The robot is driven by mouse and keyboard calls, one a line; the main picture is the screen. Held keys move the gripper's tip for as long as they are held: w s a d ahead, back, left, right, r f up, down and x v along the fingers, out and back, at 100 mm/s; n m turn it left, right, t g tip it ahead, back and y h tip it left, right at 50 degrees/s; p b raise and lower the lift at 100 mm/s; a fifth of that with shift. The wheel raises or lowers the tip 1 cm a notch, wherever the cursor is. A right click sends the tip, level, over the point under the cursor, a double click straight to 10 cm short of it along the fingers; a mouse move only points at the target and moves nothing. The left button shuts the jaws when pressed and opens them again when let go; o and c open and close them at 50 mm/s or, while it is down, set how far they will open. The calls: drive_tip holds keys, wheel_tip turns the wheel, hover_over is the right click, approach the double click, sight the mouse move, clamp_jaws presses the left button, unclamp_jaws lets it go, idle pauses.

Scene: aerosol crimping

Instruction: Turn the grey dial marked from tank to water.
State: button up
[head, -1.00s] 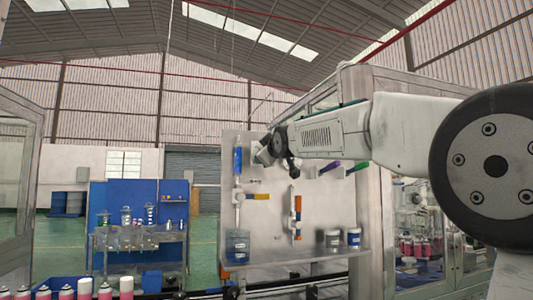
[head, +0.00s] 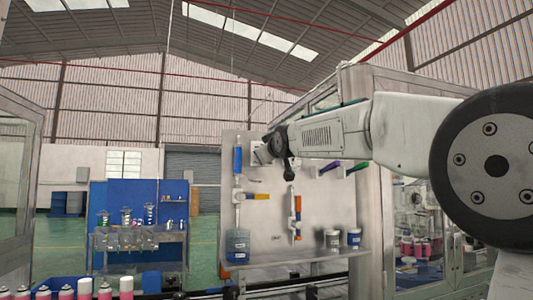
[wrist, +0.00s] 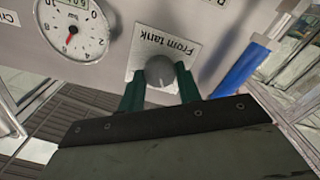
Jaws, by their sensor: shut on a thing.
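The grey dial (wrist: 160,70) shows in the wrist view, on a white label (wrist: 178,42) that reads "From tank". My gripper (wrist: 159,85) is shut on the dial, with one green finger on each side of it. A pale pointer line shows faintly on the dial's face. In the head view my gripper's end is at the panel (head: 270,218), near its upper left, and the dial is hidden there behind my arm. No label reading "water" can be made out.
A round pressure gauge (wrist: 73,28) sits left of the dial, and a blue tube (wrist: 242,72) runs to its right. Spray cans (head: 85,289) stand at lower left.

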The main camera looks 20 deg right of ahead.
drive_tip(key=m, duration=0.5)
drive_tip(key=shift+m, duration=0.4)
idle(0.4)
drive_tip(key=o, duration=1)
drive_tip(key=shift+c, duration=0.2)
drive_tip(key=shift+s, duration=0.1)
drive_tip(key=s, duration=0.7)
drive_tip(key=shift+s, duration=0.3)
